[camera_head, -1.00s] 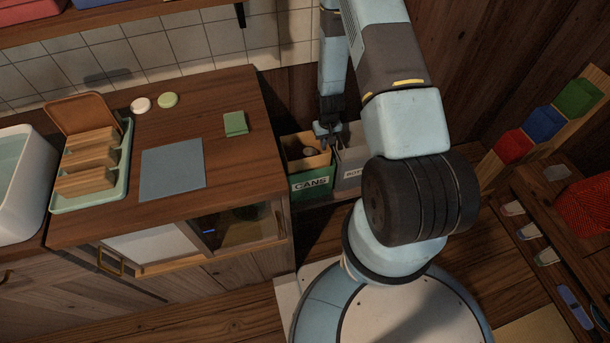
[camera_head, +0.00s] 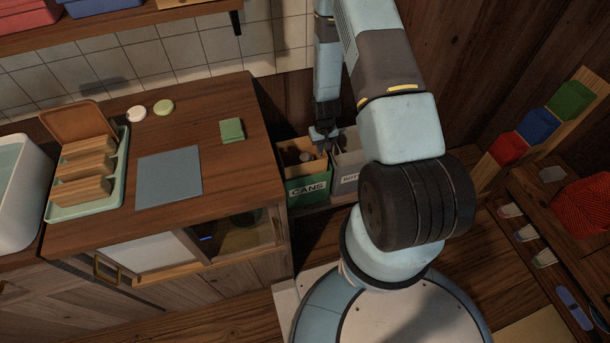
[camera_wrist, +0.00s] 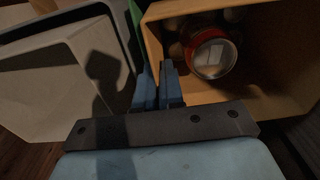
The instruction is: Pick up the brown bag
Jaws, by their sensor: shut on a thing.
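The brown bag (camera_head: 322,162) is open-topped and sits in the green bin marked CANS (camera_head: 309,191). In the wrist view the bag (camera_wrist: 266,116) fills the right side, with a can with a red rim (camera_wrist: 211,58) and darker round items inside. My gripper (camera_head: 321,138) points down at the bag's rim, on the side toward the grey bin. In the wrist view my gripper's blue fingers (camera_wrist: 160,76) are close together at the bag's left wall, shut on its edge. The exact contact is partly hidden by the fingers.
A grey bin (camera_head: 346,182) with a partly hidden label stands right beside the green one. The wooden counter (camera_head: 225,175) is close on the left, and a wooden wall stands behind. A rack with coloured bins (camera_head: 540,122) is at the right.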

